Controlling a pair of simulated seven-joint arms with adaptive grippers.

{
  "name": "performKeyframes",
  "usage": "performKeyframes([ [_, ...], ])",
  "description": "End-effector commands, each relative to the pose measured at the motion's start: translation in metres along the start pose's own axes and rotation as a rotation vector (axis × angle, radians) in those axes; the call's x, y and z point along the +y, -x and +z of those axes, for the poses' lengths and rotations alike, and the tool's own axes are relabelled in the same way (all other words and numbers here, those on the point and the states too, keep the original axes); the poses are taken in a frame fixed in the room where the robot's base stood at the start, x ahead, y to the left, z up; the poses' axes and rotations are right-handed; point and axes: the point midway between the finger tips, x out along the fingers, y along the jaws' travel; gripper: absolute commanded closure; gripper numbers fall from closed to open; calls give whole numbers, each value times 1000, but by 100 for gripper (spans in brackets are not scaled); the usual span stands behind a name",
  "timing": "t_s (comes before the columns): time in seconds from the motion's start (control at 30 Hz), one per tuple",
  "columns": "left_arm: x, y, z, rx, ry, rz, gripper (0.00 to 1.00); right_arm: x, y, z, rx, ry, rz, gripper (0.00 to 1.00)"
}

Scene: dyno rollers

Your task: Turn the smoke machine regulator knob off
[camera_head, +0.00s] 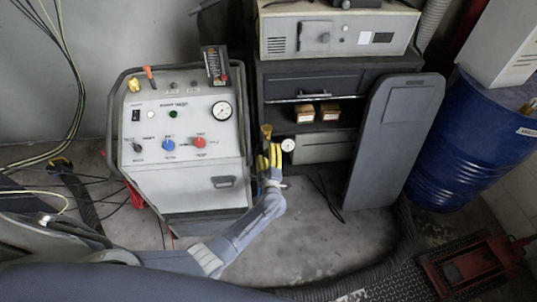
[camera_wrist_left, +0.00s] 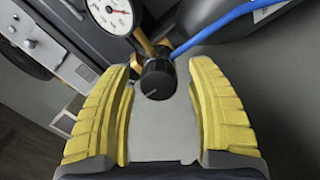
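The smoke machine regulator knob (camera_wrist_left: 157,80) is a small black round knob with a thin mark on its face. In the left wrist view it sits between the tips of my left gripper (camera_wrist_left: 164,72), beside a brass fitting and a white dial gauge (camera_wrist_left: 110,12). My left gripper's yellow fingers are open, with a gap showing on each side of the knob. In the head view my left gripper (camera_head: 270,154) is just left of the small gauge (camera_head: 288,145), in front of the dark shelf unit. The knob cannot be made out there. My right gripper is not in view.
A grey machine (camera_head: 185,135) with blue and red knobs stands just left of my gripper. A blue hose (camera_wrist_left: 215,28) runs by the knob. A grey panel (camera_head: 393,140) leans at the right, near a blue barrel (camera_head: 455,145). Loose cables lie on the floor.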

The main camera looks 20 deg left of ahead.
Motion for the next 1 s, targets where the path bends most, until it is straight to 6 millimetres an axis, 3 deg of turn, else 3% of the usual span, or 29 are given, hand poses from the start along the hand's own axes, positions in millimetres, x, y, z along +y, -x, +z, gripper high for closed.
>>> performKeyframes([
  [0.37,-1,10,2,-3,0,-1,43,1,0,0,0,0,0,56],
  [1.0,-1,106,1,-1,1,-2,43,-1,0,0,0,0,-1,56],
])
